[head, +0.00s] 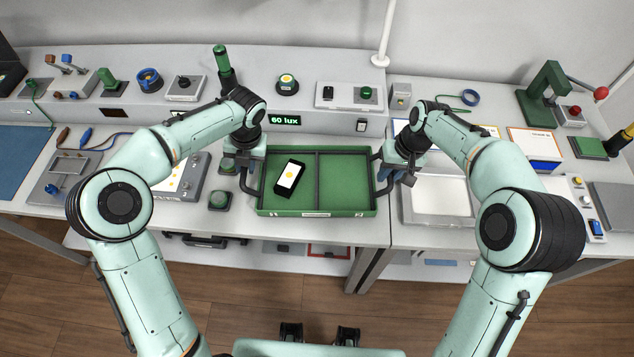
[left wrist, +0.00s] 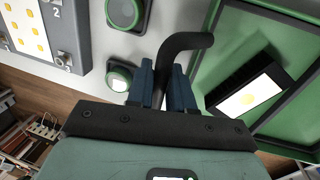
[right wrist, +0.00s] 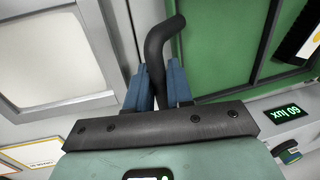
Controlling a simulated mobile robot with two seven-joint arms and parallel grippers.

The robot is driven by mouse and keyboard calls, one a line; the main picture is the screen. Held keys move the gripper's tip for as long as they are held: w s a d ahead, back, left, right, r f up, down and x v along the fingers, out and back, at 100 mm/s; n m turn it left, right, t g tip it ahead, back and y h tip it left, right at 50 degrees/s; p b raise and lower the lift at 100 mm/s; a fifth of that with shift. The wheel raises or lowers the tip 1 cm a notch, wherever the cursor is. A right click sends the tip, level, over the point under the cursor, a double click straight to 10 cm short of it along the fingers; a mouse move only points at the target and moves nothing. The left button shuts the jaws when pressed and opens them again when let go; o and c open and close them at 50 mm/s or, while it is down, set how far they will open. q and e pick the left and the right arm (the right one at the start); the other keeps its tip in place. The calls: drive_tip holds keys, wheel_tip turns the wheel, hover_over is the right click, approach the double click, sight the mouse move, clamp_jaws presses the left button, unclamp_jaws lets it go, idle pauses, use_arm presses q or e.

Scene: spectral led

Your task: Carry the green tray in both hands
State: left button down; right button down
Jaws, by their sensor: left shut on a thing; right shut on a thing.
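The green tray (head: 345,180) has a divider down its middle and a dark handle at each end. It is at the front of the bench in the head view. My right gripper (head: 391,170) is shut on the right handle, also between blue fingers in the right wrist view (right wrist: 159,88). I cannot tell whether the tray touches the bench.
A green button box (head: 219,200) stands just left of the tray. A white framed panel (head: 438,196) lies to its right. A "60 lux" display (head: 285,120) is on the raised ledge behind. Floor shows in front of the bench.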

use_arm(q)
drive_tip(key=shift+s+f, duration=0.2)
drive_tip(key=shift+f, duration=0.4)
use_arm(e)
drive_tip(key=shift+s+f, duration=0.2)
drive_tip(key=shift+f, duration=0.4)
use_arm(q)
drive_tip(key=c, duration=1.4)
unclamp_jaws()
drive_tip(key=shift+s+f+b, duration=0.1)
drive_tip(key=shift+f+b, duration=0.15)
drive_tip(key=shift+b, duration=0.15)
use_arm(e)
drive_tip(key=c, duration=1.4)
unclamp_jaws()
drive_tip(key=shift+s+f, duration=0.1)
drive_tip(key=shift+f, duration=0.15)
use_arm(q)
drive_tip(key=o, duration=0.4)
drive_tip(key=shift+r, duration=0.2)
use_arm(e)
drive_tip(key=o, duration=0.4)
drive_tip(key=shift+r, duration=0.2)
